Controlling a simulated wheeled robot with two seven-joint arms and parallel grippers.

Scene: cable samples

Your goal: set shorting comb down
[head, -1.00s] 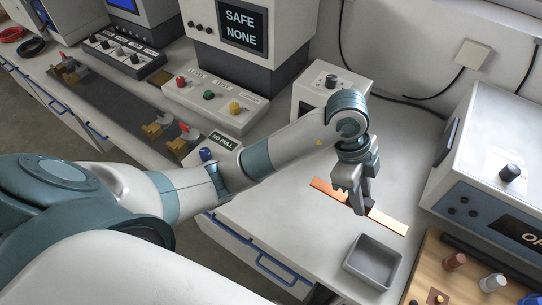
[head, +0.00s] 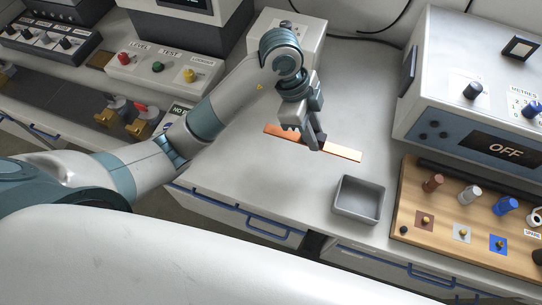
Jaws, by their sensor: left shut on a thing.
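The shorting comb, a long flat copper-coloured strip (head: 343,153), lies level over the grey bench top in the middle of the head view. My left gripper (head: 314,143) points down and is shut on the comb near its middle, hiding that part. The comb sticks out on both sides of the fingers. I cannot tell whether it touches the bench or hangs just above it. My right gripper is not in view.
An empty grey tray (head: 359,212) stands just in front of the comb. A wooden board (head: 425,227) with several coloured posts is at the right, before a box reading OFF (head: 470,142). A button panel (head: 165,75) is at the left. Bare bench surrounds the comb.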

